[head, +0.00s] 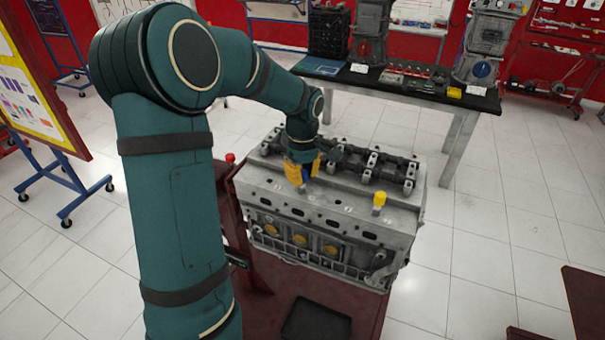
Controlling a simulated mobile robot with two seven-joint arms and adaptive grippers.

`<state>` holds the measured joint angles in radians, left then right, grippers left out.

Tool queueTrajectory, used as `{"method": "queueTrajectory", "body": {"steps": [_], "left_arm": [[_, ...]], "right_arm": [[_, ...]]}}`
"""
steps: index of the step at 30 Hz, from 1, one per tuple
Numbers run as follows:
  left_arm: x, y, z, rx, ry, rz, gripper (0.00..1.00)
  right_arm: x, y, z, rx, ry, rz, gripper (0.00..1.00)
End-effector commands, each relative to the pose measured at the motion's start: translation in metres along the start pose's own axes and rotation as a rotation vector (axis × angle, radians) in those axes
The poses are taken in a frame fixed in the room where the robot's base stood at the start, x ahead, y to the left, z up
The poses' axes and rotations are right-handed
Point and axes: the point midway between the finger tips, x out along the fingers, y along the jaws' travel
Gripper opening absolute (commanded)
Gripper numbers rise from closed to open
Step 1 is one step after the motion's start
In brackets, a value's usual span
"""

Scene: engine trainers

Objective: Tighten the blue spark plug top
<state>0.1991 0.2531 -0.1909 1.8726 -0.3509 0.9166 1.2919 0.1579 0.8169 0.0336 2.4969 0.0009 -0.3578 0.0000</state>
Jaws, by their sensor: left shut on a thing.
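The engine block (335,215) stands on a dark red stand in the middle of the head view. My left gripper (302,178) reaches down to the top of the block near its left end. Its yellow fingers are shut on the blue spark plug top (304,175), of which only a small part shows between them. A yellow spark plug top (379,199) stands upright on the right part of the block, apart from my gripper. The lower end of the blue top is too small and covered to make out. My right gripper is not in view.
A camshaft assembly (375,165) runs along the back of the block, close behind my left gripper. A workbench (400,85) with engine parts stands behind. A board on a blue stand (40,85) is at the left.

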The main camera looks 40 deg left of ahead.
Motion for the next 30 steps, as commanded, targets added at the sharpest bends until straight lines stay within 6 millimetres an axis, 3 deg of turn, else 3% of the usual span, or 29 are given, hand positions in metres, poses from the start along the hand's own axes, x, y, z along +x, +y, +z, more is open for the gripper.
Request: {"method": "queueTrajectory", "body": {"steps": [30], "left_arm": [[0.0013,-0.0011,0.0006,0.964,-0.004,-0.002,0.0]], "right_arm": [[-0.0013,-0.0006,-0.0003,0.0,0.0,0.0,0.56]]}}
